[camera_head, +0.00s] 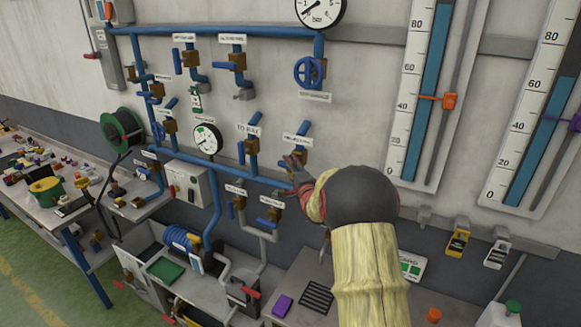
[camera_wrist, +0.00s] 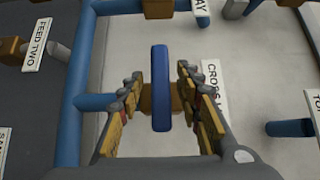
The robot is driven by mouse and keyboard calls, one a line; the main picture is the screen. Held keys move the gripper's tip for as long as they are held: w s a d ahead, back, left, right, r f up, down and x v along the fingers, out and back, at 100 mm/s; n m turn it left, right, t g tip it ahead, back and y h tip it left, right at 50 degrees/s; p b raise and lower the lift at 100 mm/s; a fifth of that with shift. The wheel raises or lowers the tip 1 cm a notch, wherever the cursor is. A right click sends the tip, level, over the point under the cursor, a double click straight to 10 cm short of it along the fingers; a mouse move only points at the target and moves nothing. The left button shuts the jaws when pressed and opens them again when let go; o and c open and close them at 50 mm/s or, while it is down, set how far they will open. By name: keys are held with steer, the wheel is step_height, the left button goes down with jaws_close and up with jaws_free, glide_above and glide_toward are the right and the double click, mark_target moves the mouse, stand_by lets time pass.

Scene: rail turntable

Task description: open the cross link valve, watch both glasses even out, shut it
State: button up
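My gripper (camera_wrist: 160,85) is open in the wrist view, one finger on each side of the upright blue handle (camera_wrist: 161,88) of the cross link valve. Gaps show between handle and fingers. A label starting "CROSS" (camera_wrist: 212,90) is partly hidden by the right finger. In the camera_head view my gripper (camera_head: 293,176) is at the lower valves, and the arm covers part of this area. The left sight glass (camera_head: 425,95) shows blue liquid up to the frame's top edge.
Blue pipes (camera_head: 215,31) and other labelled valves crowd my gripper. A "FEED TWO" label (camera_wrist: 35,45) is at the left in the wrist view. A pressure dial (camera_head: 207,139) and a control box (camera_head: 188,188) are on the left. Cluttered benches (camera_head: 70,212) stand below.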

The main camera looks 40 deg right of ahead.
steer(key=shift+c, duration=0.2)
steer(key=c, duration=0.8)
jaws_close()
